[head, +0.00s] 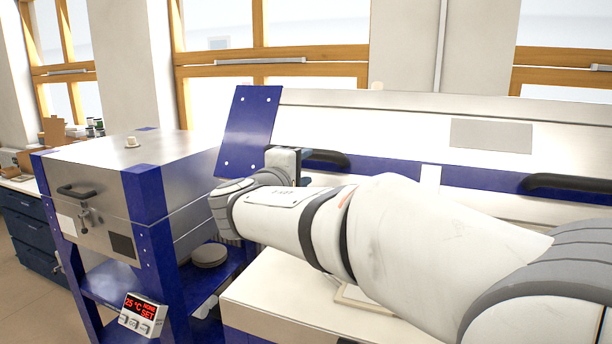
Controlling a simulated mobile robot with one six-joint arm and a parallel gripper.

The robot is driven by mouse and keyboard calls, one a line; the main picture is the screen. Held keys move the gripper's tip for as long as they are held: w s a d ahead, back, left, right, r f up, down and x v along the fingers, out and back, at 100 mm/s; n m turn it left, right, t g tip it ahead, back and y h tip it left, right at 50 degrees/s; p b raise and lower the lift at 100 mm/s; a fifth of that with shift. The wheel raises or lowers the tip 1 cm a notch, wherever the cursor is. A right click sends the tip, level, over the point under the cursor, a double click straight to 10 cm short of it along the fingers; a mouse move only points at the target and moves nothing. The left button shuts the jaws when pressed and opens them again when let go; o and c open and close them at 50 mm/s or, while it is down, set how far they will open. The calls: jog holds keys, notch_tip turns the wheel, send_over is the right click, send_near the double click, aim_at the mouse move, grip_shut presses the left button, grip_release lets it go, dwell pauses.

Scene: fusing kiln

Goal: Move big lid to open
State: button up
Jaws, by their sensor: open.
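The big lid (490,143) is the wide metal and white cover on the right. It stands raised and tilted up over the pale kiln bed (262,283), with its blue end plate (248,125) at the left. Its blue front band carries a left black handle (327,159) and a right black handle (568,184). My gripper (297,163) is beside the left end of the left handle. It is open. Its fingertips are partly hidden behind my wrist, and I cannot tell whether they touch the handle. My arm covers much of the bed and the lid's lower part.
A smaller kiln (115,165) with a shut lid stands at left on a blue frame, with a lit controller (141,313) below. Round discs (209,255) lie on its shelf. A dark blue drawer cabinet (28,235) stands far left. Windows line the back wall.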

jog(key=shift+n+t, duration=0.3)
jog(key=shift+t, duration=0.1)
jog(key=w, duration=0.2)
jog(key=w+p, duration=0.1)
jog(key=w, duration=0.2)
jog(key=w+r, duration=0.1)
jog(key=w, duration=0.1)
jog(key=shift+w+d, duration=0.15)
jog(key=shift+w, duration=0.2)
grip_shut()
jog(key=shift+r, duration=0.1)
